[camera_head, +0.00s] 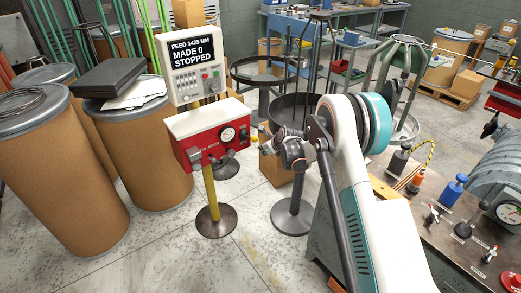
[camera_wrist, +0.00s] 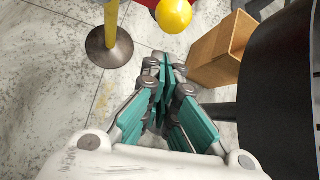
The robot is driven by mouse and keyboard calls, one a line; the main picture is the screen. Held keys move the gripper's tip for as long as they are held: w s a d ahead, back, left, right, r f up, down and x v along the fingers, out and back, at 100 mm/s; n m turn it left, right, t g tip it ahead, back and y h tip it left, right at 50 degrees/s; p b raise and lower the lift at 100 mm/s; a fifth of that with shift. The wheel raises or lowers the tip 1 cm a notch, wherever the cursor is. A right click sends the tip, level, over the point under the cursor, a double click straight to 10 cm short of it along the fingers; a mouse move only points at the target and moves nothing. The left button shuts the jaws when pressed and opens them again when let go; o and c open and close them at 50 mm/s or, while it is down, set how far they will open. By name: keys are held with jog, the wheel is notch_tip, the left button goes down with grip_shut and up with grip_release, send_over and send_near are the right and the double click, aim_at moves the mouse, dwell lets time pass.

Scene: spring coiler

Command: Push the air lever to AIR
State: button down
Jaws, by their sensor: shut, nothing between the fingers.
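A red control box (camera_head: 208,130) with a round gauge (camera_head: 228,134) stands on a yellow post (camera_head: 211,190) in the head view. A yellow ball knob (camera_wrist: 174,15) shows at the top of the wrist view, just beyond my fingertips; it looks like the air lever's end, but its shaft and the AIR marking are not readable. A small yellow spot beside the box in the head view may be the same knob. My gripper (camera_wrist: 163,62) is shut and empty, with its teal finger pads together. In the head view it is right of the red box, partly hidden by my wrist.
A display panel (camera_head: 193,65) reading "MADE 0 STOPPED" is above the red box. Brown drums (camera_head: 55,180) stand at left. A cardboard box (camera_wrist: 222,48) and a dark round-topped stand (camera_wrist: 275,85) are right of my gripper. A machine bench (camera_head: 450,225) is at right.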

jog(key=p+v, duration=0.3)
jog(key=v, duration=0.6)
jog(key=shift+s+d+f, duration=0.15)
jog(key=shift+s+d, duration=0.25)
jog(key=shift+d, duration=0.05)
jog(key=s+d+r+n+h, duration=0.1)
jog(key=s+d+r+n, duration=0.2)
jog(key=s+r+n, duration=0.6)
jog(key=s+d+r+n+h, duration=0.1)
jog(key=s+d+r+n, duration=0.25)
jog(key=s+r, duration=0.95)
jog(key=s+d+r+n+h, duration=0.1)
jog(key=s+d+n, duration=0.1)
jog(key=s+n, duration=0.5)
jog(key=s+d+r+n+h, duration=0.1)
jog(key=s+n, duration=0.7)
jog(key=s, duration=1.1)
jog(key=shift+d+r, duration=0.2)
jog(key=shift+d, duration=0.65)
